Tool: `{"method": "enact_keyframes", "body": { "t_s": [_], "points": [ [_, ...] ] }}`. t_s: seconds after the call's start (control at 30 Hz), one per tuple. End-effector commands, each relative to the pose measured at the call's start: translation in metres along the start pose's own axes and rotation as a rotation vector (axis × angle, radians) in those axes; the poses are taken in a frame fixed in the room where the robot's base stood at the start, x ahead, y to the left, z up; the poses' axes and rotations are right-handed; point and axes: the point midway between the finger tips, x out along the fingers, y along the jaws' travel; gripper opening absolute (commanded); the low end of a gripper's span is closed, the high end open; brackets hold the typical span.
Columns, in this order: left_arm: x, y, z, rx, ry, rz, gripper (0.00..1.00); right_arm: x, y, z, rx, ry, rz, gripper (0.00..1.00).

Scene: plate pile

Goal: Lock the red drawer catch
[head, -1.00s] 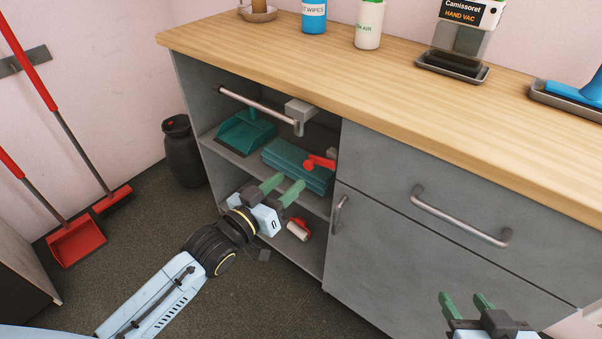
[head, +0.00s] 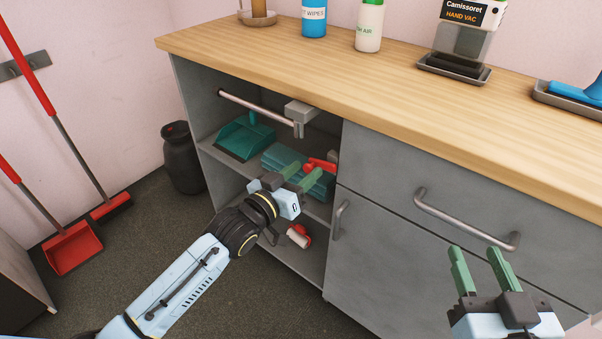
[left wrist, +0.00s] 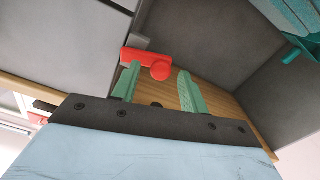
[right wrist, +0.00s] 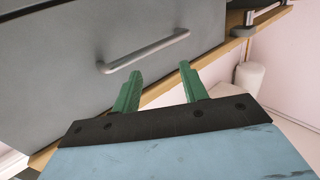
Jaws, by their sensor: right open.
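The red drawer catch (head: 320,164) shows inside the open left bay of the grey cabinet, by the divider wall. It also shows in the left wrist view as a red bar with a round knob (left wrist: 146,60). My left gripper (head: 301,173) is open and its fingertips are just short of the catch. In the left wrist view (left wrist: 158,70) the knob appears between the tips, with no clear contact. My right gripper (head: 475,252) is open and empty, in front of the closed drawer (head: 390,200) and its handle (head: 465,220).
Folded teal cloths (head: 283,160) and a teal dustpan (head: 243,137) sit on the bay's shelf. A metal rail (head: 255,109) crosses the bay opening above. A door handle (head: 340,219) sticks out just right of the bay. The wooden worktop (head: 400,75) overhangs.

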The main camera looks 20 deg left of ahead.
Motion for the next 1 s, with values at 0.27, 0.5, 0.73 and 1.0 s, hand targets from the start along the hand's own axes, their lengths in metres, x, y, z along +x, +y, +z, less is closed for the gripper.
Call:
{"method": "enact_keyframes", "body": {
  "t_s": [0.27, 0.5, 0.73, 1.0],
  "points": [
    [0.000, 0.000, 0.000, 0.000, 0.000, 0.000, 0.09, 0.000, 0.000, 0.000, 0.000, -0.001, 0.000, 0.43],
    [0.000, 0.000, -0.001, 0.009, -0.001, 0.000, 0.00, 0.000, 0.001, 0.003, -0.001, -0.029, 0.002, 0.43],
    [0.000, 0.001, -0.004, 0.066, -0.001, -0.001, 0.00, -0.011, 0.009, 0.042, -0.005, -0.274, 0.023, 0.43],
    [0.000, 0.001, -0.007, 0.142, -0.001, -0.002, 0.00, -0.039, 0.019, 0.086, -0.004, -0.576, 0.050, 0.43]
  ]
}}
